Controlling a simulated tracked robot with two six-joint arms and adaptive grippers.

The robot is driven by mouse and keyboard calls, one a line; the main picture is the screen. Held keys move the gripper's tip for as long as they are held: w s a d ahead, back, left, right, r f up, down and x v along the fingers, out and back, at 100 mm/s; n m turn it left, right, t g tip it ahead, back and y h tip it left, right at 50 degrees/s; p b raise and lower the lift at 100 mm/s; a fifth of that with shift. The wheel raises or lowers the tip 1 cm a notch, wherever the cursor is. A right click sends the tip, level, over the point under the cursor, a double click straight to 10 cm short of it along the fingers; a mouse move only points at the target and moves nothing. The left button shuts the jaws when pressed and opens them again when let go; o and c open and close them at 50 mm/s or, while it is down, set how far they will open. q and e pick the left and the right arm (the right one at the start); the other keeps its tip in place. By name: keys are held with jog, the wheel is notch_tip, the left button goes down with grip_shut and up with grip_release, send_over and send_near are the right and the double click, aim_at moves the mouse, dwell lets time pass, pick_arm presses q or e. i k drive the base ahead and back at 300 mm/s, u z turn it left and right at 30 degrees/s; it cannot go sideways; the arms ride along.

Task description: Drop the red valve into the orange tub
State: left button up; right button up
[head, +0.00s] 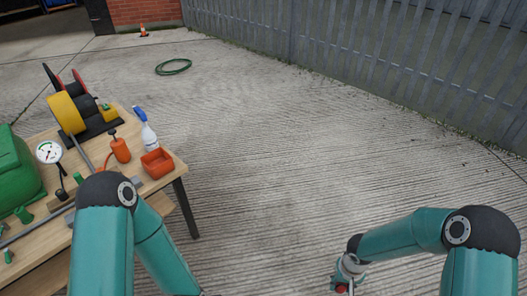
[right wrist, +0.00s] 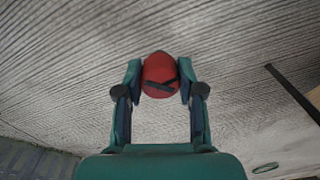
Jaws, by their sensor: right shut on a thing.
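The red valve (right wrist: 160,72) is held between the two fingers of my right gripper (right wrist: 159,80) in the right wrist view. It is rounded and red with a dark mark on its face. In the head view my right gripper (head: 347,280) is low, right of centre, over the concrete, and a bit of red (head: 341,289) shows at its tip. The orange tub (head: 157,169) is a small open box on the right end of the workbench, well to the left of the gripper. My left arm is in front of the bench; its gripper is out of the picture.
The wooden workbench (head: 172,180) carries a white spray bottle (head: 148,134) behind the tub, an orange bottle (head: 121,150), a gauge (head: 48,152) and a yellow-wheeled machine (head: 66,113). Open concrete lies between bench and right gripper. A green hose (head: 173,67) and grey fence (head: 350,45) are farther back.

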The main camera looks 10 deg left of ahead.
aim_at(163, 168)
jog(key=z, duration=0.75)
jog(key=i, duration=0.15)
jog(key=u, duration=1.95)
